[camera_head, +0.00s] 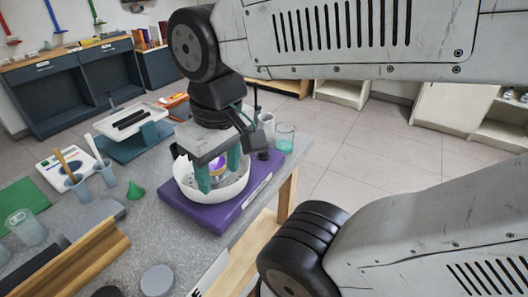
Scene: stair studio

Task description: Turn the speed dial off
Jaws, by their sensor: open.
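A purple bench device (210,217) stands near the bench's right edge, with a pale strip on its right side. A white round bowl (215,196) sits on top of it. My gripper (218,177) points down over the bowl with its two teal fingers apart. Between the fingers a small violet-lit spot shows in the bowl; I cannot tell whether the fingers touch it. A small black part (262,154) stands at the device's back right. I cannot make out which part is the speed dial or how it is set; my gripper hides part of the device.
A glass with teal liquid (285,138) stands behind the device. Open floor lies to the right.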

